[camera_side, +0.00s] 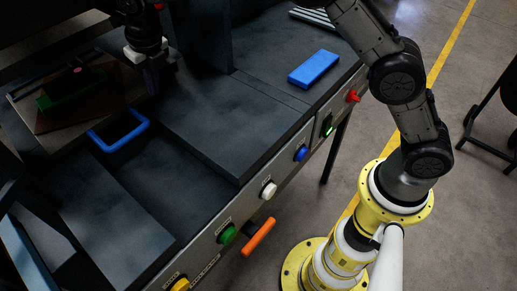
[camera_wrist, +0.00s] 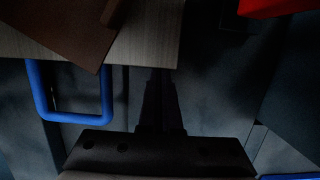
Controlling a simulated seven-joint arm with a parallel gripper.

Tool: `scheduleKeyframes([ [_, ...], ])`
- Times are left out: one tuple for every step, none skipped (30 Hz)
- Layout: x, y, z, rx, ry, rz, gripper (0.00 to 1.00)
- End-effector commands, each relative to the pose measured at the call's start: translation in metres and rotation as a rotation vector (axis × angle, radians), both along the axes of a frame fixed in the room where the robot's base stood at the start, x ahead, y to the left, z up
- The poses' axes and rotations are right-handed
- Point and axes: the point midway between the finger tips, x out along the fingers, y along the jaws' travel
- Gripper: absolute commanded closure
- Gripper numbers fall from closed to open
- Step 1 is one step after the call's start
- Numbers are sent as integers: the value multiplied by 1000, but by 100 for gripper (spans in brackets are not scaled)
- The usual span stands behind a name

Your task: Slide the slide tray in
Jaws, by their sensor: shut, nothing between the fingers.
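The slide tray (camera_side: 72,136) is a flat, pale, wood-like board at the left of the side view. A blue U-shaped handle (camera_side: 136,137) sticks out from its near edge. In the wrist view the tray (camera_wrist: 150,42) fills the upper left, and its handle (camera_wrist: 72,118) hangs below the edge. My gripper (camera_side: 151,90) points down near the tray's right corner, beyond the handle. In the wrist view my gripper (camera_wrist: 161,85) is shut and empty, to the right of the handle and apart from it. Whether the fingertips touch the tray edge I cannot tell.
A brown plate (camera_side: 111,109) with a dark green piece (camera_side: 75,90) lies on the tray. A dark upright post (camera_side: 203,35) stands right of my gripper. A blue block (camera_side: 314,68) lies on the bench. Buttons and an orange handle (camera_side: 258,237) line the front panel.

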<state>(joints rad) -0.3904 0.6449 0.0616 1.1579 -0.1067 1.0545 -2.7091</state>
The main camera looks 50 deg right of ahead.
Motion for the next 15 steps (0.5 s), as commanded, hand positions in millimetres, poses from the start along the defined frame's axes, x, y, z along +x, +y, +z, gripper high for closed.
scheduleKeyframes([
  [10,0,-1,1,-4,-1,100],
  [14,0,0,1,-4,-1,100],
  [19,0,0,1,-5,-2,100],
  [23,0,0,1,-5,-2,100],
  [27,0,0,1,-5,-2,100],
  [31,0,1,2,-6,0,100],
  [34,0,0,1,-5,-1,100],
  [36,0,0,1,-5,-1,100],
  [39,0,0,1,-5,-1,100],
  [41,0,0,2,-5,0,100],
  [43,0,1,1,-5,-1,100],
  [45,1,1,2,-5,0,100],
  [46,1,1,2,-5,0,100],
  [48,1,1,2,-5,0,100],
  [49,1,1,2,-6,0,100],
])
